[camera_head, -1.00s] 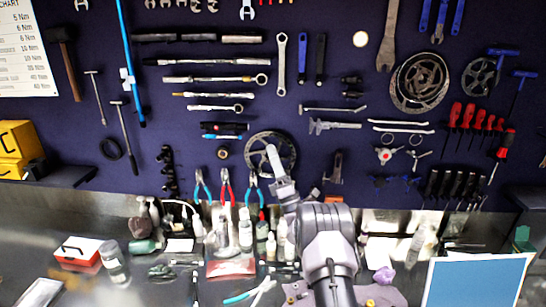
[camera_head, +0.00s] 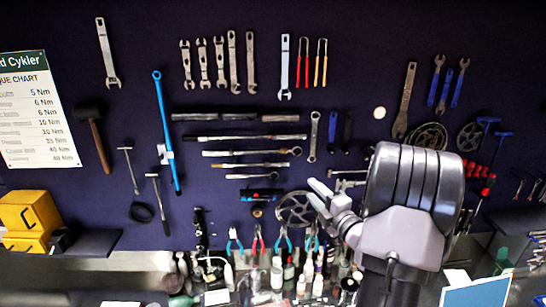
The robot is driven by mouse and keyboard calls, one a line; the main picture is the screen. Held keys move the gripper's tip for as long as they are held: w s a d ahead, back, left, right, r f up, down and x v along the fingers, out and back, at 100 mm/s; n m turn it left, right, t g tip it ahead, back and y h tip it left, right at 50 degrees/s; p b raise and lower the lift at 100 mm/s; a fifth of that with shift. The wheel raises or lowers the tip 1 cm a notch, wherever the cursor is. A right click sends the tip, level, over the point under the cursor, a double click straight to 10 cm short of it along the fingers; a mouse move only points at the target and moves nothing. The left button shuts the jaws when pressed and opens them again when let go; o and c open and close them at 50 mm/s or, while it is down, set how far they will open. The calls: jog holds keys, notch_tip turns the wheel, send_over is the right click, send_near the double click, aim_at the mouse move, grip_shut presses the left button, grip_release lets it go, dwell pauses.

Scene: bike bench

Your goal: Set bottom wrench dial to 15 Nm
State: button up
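Several long wrenches hang level in a stack on the dark wall, left of centre in the head view. My gripper (camera_head: 312,192) is right of and slightly below the lowest wrench in the picture, in front of a chainring. Its two pale fingers look parted, with nothing between them.
A torque chart (camera_head: 38,110) hangs at the far left. A yellow box (camera_head: 25,212) stands on a dark shelf (camera_head: 88,243). Pliers (camera_head: 258,240) hang below the wrenches, above bottles on the bench. My arm hides part of the right wall.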

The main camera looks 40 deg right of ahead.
aim_at(288, 165)
jog(key=p+x, duration=0.3)
jog(key=x, duration=1.2)
jog(key=shift+w+d, duration=0.1)
jog(key=shift+d, duration=0.05)
grip_shut()
